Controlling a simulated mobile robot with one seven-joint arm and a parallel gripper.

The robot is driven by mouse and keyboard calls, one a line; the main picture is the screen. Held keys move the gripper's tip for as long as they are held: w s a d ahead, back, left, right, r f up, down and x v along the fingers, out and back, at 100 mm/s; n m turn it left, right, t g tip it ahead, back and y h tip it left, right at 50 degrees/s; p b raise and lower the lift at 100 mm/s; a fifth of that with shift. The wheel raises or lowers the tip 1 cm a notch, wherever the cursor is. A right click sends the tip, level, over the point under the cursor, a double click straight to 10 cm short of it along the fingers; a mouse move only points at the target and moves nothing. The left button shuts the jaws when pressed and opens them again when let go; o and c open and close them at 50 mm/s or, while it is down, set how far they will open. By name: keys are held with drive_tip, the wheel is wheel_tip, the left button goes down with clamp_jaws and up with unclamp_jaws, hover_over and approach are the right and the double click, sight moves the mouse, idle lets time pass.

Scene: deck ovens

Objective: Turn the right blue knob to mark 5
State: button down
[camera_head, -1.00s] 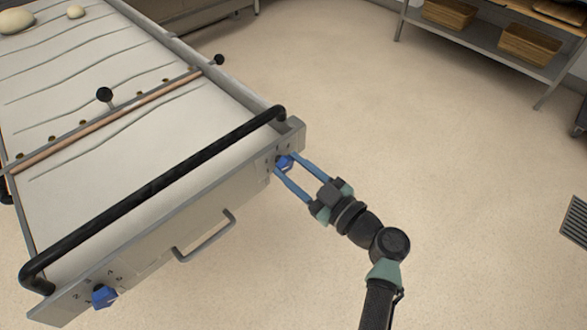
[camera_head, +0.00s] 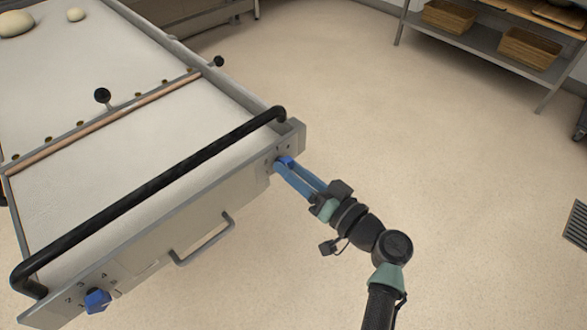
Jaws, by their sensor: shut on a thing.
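The right blue knob (camera_head: 286,160) is on the front panel at the right end of the white-topped loader. My gripper (camera_head: 283,168) reaches it from the lower right. Its two blue fingers are close together and shut on the knob, covering much of it. The marks around this knob are small and partly hidden, so I cannot read its setting. The left blue knob (camera_head: 97,300) is at the panel's left end, with numbers printed above it, and nothing touches it.
A black bar (camera_head: 150,195) runs along the loader's front top edge. A grey handle (camera_head: 205,240) sticks out of the front panel between the knobs. Open floor lies to the right, with a basket shelf (camera_head: 475,42) behind.

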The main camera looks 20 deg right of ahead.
drive_tip(key=shift+s+a+m+p, duration=0.1)
drive_tip(key=shift+m+p, duration=6.55)
drive_tip(key=shift+m, duration=7.15)
drive_tip(key=shift+c, duration=2)
unclamp_jaws()
